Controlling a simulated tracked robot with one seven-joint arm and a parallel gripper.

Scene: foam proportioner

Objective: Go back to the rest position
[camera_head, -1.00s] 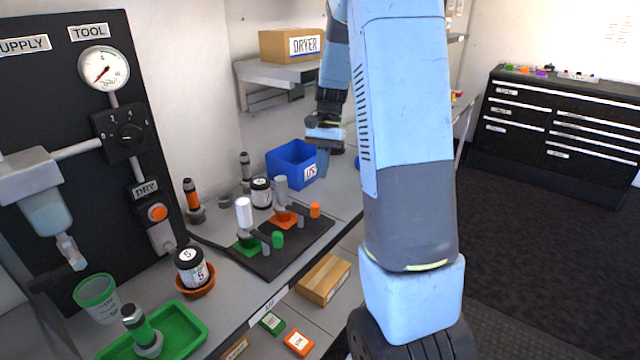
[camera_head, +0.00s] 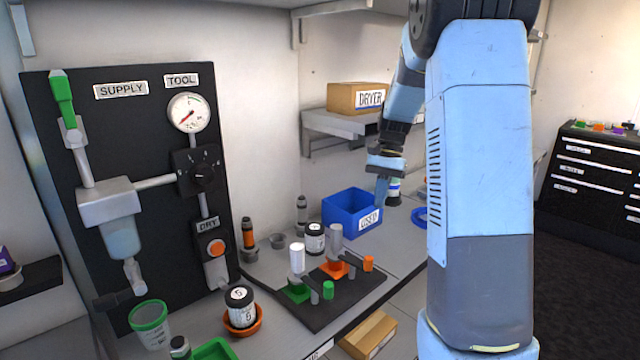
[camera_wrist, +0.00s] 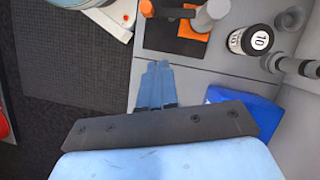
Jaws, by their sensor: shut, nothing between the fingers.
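My gripper (camera_head: 382,190) hangs at the end of my raised blue arm, beside the right side of the blue USED bin (camera_head: 350,213) in the head view. In the wrist view its two blue fingers (camera_wrist: 155,84) are together with nothing between them, above the grey bench top. The blue bin (camera_wrist: 246,112) shows there partly hidden behind my gripper's dark palm.
A black board (camera_head: 345,298) with green and orange pads and white and grey posts lies on the bench. The supply panel (camera_head: 130,180) stands at left. A shelf with the DRYER box (camera_head: 357,97) is behind my arm. Dark drawers (camera_head: 592,185) stand at right; floor beside them is clear.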

